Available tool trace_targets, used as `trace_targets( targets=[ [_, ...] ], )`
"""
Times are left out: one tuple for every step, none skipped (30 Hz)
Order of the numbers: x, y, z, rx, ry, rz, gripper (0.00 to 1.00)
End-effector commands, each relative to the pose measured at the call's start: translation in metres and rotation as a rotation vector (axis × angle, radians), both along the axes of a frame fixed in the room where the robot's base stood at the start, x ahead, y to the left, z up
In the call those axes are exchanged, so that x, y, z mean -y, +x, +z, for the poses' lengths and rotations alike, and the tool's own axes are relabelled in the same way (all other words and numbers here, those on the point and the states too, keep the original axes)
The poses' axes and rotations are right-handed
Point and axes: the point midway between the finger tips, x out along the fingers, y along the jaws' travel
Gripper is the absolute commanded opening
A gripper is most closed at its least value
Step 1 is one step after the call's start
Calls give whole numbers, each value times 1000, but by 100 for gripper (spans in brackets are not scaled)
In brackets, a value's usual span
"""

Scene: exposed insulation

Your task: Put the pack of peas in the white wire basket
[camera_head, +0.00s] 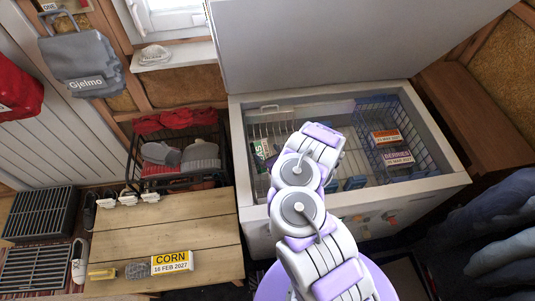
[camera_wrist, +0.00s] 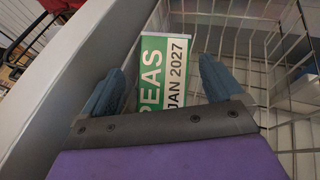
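The pack of peas (camera_wrist: 165,75) has a green and white label reading PEAS and JAN 2027. In the head view the pack (camera_head: 261,149) shows at the left inside of the freezer. My gripper (camera_wrist: 160,72) is open in the wrist view, one blue finger on each side of the pack, with visible gaps. I cannot tell how deep the fingers reach. In the head view my arm hides the fingers. The white wire basket (camera_head: 270,112) is in the freezer's left part; its wires (camera_wrist: 262,62) show right of the pack. Whether the pack lies inside it is unclear.
The open chest freezer (camera_head: 238,130) has a raised lid (camera_head: 340,40). A blue wire basket (camera_head: 415,122) at its right holds labelled packs, one reading BERRIES (camera_head: 398,160). A wooden table (camera_head: 165,230) at the left bears a CORN pack (camera_head: 171,262).

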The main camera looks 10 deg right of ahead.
Motion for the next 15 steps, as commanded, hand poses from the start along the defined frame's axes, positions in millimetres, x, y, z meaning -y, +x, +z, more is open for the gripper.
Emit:
trace_targets(
  targets=[
    [0,0,0,0,0,0,99],
    [0,0,0,0,0,0,100],
    [0,0,0,-1,0,0,100],
    [0,0,0,0,0,0,100],
    [0,0,0,-1,0,0,100],
    [0,0,0,-1,0,0,100],
    [0,0,0,-1,0,0,100],
    [0,0,0,-1,0,0,100],
    [0,0,1,-1,0,0,100],
    [0,0,1,-1,0,0,100],
    [0,0,2,-1,0,1,100],
    [0,0,4,-1,0,1,100],
    [0,0,6,-1,-1,1,100],
    [0,-1,8,-1,0,0,100],
    [4,-7,9,-2,0,-5,100]
  ],
)
